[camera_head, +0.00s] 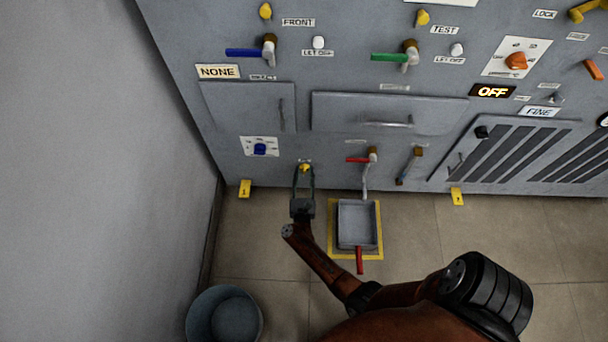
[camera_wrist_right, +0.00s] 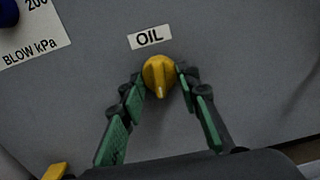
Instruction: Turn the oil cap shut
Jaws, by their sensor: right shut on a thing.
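The yellow oil cap (camera_wrist_right: 159,76) sits on the grey panel under the label OIL (camera_wrist_right: 150,37) in the right wrist view. Its raised grip ridge stands about upright, with a pale mark at its lower end. My right gripper (camera_wrist_right: 158,82) has its fingertips on the cap's two sides and is shut on it. In the head view the right gripper (camera_head: 304,176) reaches up to the panel, and the yellow cap (camera_head: 305,167) shows between its fingertips. My left gripper is not in view.
A blue knob (camera_head: 260,149) is on the panel left of the cap. A grey tray (camera_head: 357,222) with a red handle lies on the floor to the right, below a red-handled tap (camera_head: 358,160). A bucket (camera_head: 224,316) stands at lower left, near the wall (camera_head: 90,180).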

